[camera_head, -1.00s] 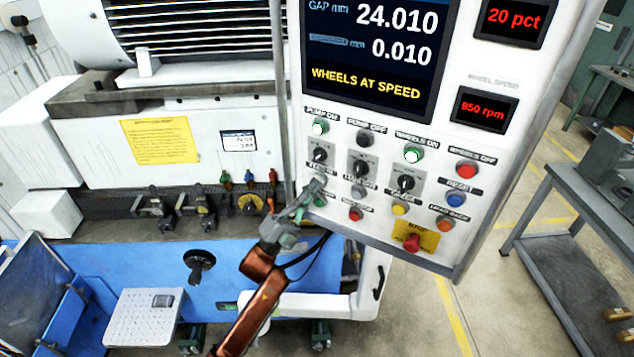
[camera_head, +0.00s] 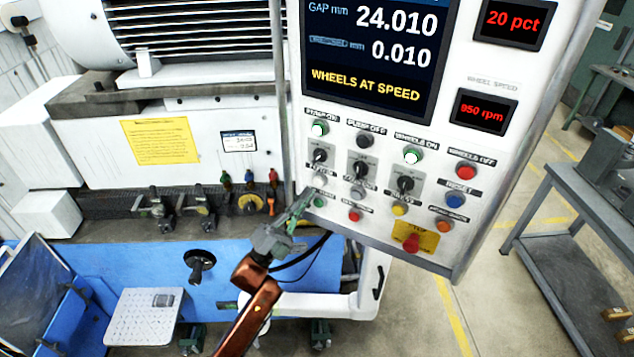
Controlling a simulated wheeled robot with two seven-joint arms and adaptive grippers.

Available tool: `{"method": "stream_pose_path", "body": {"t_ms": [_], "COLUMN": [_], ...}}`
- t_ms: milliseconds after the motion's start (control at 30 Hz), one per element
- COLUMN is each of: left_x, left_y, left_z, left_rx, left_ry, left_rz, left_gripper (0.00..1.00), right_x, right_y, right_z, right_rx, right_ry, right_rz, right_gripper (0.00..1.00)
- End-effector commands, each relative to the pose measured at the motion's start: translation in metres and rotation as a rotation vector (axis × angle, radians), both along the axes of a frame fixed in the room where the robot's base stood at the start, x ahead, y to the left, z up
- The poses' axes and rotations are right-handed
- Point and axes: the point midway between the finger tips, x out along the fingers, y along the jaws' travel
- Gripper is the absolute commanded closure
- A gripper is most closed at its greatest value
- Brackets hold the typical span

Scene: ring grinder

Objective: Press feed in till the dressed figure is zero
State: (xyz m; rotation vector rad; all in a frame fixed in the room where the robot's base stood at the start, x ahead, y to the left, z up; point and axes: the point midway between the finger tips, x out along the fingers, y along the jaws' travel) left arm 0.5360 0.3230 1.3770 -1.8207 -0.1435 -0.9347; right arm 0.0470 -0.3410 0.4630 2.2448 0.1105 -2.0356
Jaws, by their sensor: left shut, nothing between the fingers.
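The control panel (camera_head: 440,235) carries a screen (camera_head: 370,55) reading GAP mm 24.010, a second figure of 0.010 with a hard-to-read label, and WHEELS AT SPEED. A pale grey button (camera_head: 320,180) sits at the panel's left, below the left selector knob; its small label seems to read FEED IN. My left gripper (camera_head: 305,197) is shut and empty, its tip just below and left of that button. It appears apart from the button, though depth is hard to judge. My right gripper is not in view.
Close by are a green button (camera_head: 319,202), another grey button (camera_head: 358,192) and a red button (camera_head: 354,215). A red stop knob (camera_head: 411,243) on a yellow plate is at the panel's lower edge. A grey bench (camera_head: 560,235) stands at right.

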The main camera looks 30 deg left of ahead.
Motion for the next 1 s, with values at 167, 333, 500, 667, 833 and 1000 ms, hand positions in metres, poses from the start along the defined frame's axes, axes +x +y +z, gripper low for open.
{"method": "stream_pose_path", "body": {"t_ms": [167,333,500,667,833,1000], "left_x": [-0.018,-0.030,-0.033,-0.033,-0.033,-0.033], "left_y": [0.001,0.001,0.000,0.000,0.001,0.001], "left_z": [0.000,0.000,0.001,0.001,0.000,0.000], "left_rx": [0.001,0.001,0.001,0.001,0.001,0.001], "left_ry": [0.001,0.000,-0.002,-0.002,-0.001,-0.001], "left_rz": [0.002,0.001,0.000,0.000,0.000,0.000], "left_gripper": [1.00,1.00,1.00,1.00,1.00,1.00], "right_x": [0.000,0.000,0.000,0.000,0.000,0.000], "right_y": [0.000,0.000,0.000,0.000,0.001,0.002], "right_z": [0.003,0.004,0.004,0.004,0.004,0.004], "right_rx": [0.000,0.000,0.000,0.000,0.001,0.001], "right_ry": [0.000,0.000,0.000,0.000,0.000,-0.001], "right_rz": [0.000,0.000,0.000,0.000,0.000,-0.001], "right_gripper": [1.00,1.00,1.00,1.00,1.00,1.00]}}
